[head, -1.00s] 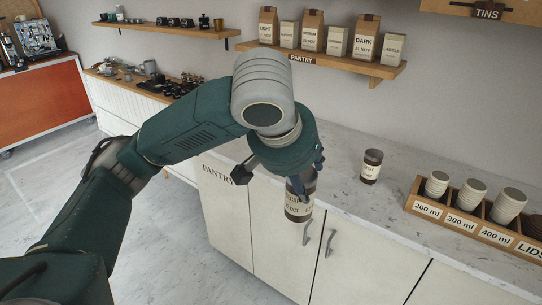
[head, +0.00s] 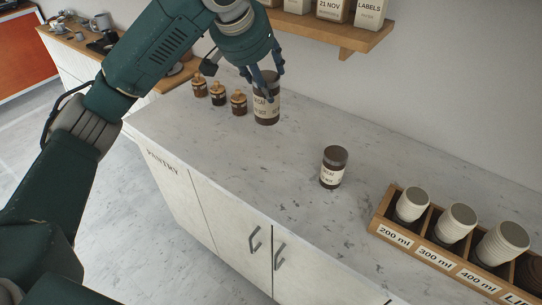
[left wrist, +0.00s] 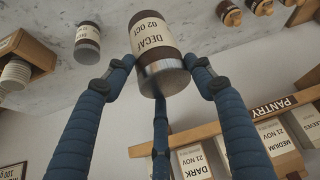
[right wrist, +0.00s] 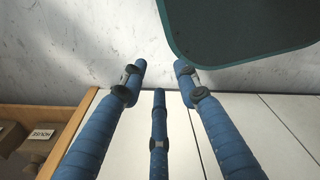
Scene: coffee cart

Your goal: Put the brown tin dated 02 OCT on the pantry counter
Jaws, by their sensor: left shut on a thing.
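The brown tin (head: 266,103), with a cream label reading DECAF 02 OCT in the left wrist view (left wrist: 155,42), is held upright by my left gripper (head: 268,80). The fingers are shut around its lid end. The tin is over the back part of the pantry counter (head: 270,165); I cannot tell whether its base touches the surface. My right gripper (right wrist: 160,68) shows only in the right wrist view, its fingers apart with nothing between them.
A second, shorter brown DECAF tin (head: 333,168) stands right of the held one. Small brown jars (head: 218,94) stand to its left. A wooden cup holder (head: 385,213) is at the right. A shelf (head: 345,40) hangs above. The counter's front middle is clear.

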